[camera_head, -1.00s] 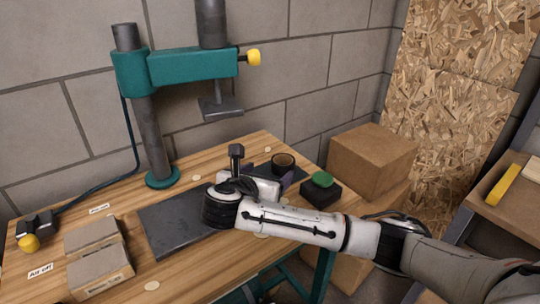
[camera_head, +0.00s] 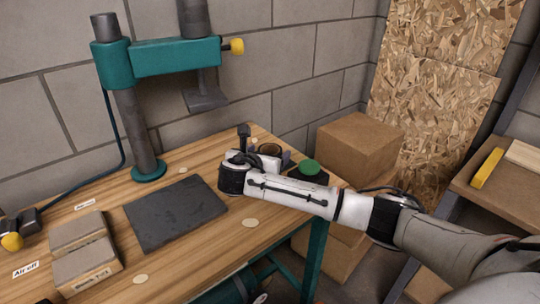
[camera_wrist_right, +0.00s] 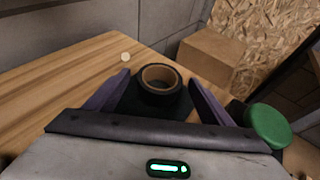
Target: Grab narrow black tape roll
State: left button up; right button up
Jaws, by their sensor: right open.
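The narrow black tape roll (camera_wrist_right: 159,80), with a tan inner core, lies flat on a dark pad on the wooden bench in the right wrist view. In the head view the roll (camera_head: 270,149) shows only in part behind my right gripper (camera_head: 283,158) and wrist. My left gripper is out of view.
A green button on a black box (camera_head: 308,168) stands just right of the gripper. A cardboard box (camera_head: 360,145) stands beyond the right edge.

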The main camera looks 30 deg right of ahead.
jog(key=c, duration=1.1)
jog(key=shift+r, duration=0.1)
